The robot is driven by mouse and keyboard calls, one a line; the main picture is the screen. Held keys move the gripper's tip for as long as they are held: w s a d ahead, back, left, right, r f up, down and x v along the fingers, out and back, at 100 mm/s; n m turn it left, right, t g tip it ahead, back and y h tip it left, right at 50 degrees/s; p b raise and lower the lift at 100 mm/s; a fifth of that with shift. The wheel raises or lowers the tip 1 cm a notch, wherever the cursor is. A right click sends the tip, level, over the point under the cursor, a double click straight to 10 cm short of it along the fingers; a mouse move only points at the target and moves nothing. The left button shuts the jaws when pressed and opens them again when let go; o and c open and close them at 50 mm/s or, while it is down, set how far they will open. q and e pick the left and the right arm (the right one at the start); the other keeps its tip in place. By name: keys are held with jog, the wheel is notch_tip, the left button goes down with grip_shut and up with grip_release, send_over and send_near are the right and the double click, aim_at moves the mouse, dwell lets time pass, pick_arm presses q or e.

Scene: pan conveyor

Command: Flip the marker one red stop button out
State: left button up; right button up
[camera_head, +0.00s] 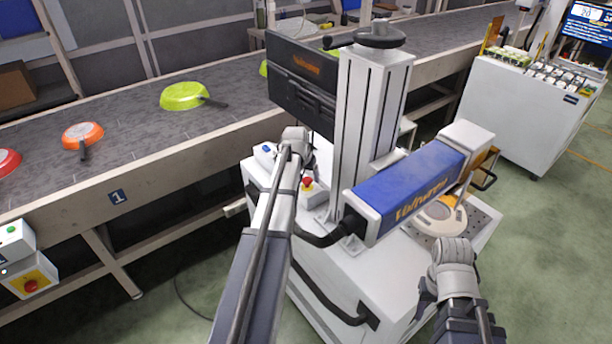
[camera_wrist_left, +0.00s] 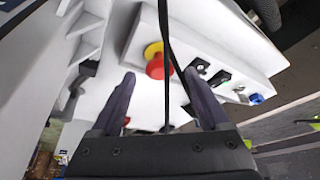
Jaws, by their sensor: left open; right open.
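The marker one red stop button (camera_head: 308,183) sits on a yellow base on the white marking machine (camera_head: 340,290), beside the upright column. In the left wrist view the red button (camera_wrist_left: 158,67) is just beyond the fingertips, roughly centred between them, and looks apart from both. My left gripper (camera_head: 297,143) is above and close to the button in the head view; its open fingers (camera_wrist_left: 160,80) show in the wrist view, with nothing held. My right gripper (camera_head: 452,272) is open and empty in front of the machine's round fixture. Whether the button is pressed or out is unclear.
The conveyor (camera_head: 135,150) carries an orange pan (camera_head: 82,134), a green pan (camera_head: 185,96) and a red pan (camera_head: 6,160). Another red button (camera_head: 31,285) is on a box at left. A blue laser head (camera_head: 410,190) overhangs the machine. A blue knob (camera_wrist_left: 256,98) is near the button.

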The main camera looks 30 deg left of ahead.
pick_arm(q)
jog(key=p+v, duration=0.6)
jog(key=v, duration=0.1)
jog(key=shift+r+p, duration=0.25)
jog(key=shift+p, duration=0.15)
jog(key=shift+s, duration=0.15)
